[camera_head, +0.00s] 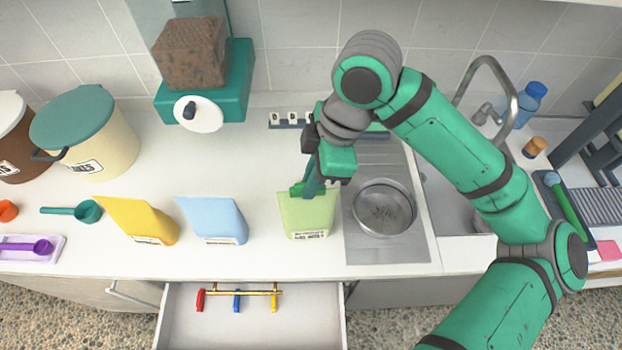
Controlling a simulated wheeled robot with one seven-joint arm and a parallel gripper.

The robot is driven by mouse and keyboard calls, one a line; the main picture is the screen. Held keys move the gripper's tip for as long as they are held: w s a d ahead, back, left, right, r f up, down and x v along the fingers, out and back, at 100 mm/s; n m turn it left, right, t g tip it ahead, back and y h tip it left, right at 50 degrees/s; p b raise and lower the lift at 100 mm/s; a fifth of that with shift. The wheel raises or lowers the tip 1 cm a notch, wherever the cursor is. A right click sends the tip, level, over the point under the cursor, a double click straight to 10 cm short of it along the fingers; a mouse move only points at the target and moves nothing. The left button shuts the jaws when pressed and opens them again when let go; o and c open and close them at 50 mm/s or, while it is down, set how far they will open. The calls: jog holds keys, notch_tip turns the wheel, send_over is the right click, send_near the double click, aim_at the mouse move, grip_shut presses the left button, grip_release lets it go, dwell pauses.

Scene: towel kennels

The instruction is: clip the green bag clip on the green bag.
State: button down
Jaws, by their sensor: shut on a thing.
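The pale green bag (307,217) stands upright on the counter, left of the metal bowl, with a white label low on its front. My gripper (311,181) is over the bag's top edge, pointing down, shut on the green bag clip (297,190). The clip is small and darker green, and lies at the bag's top edge. My fingers hide part of it, so I cannot tell whether its jaws are around the edge or only beside it.
A blue bag (212,220) and a yellow bag (138,220) stand to the left. The open drawer (250,325) below holds red, blue and yellow clips on a rail. A metal bowl (384,207) sits close right of the green bag.

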aim_at(303, 184)
dwell(0.4)
jog(key=c, duration=1.8)
grip_release()
jog(key=shift+o, duration=0.8)
jog(key=o, duration=0.4)
jog(key=shift+c, duration=0.2)
jog(key=shift+r, duration=2.45)
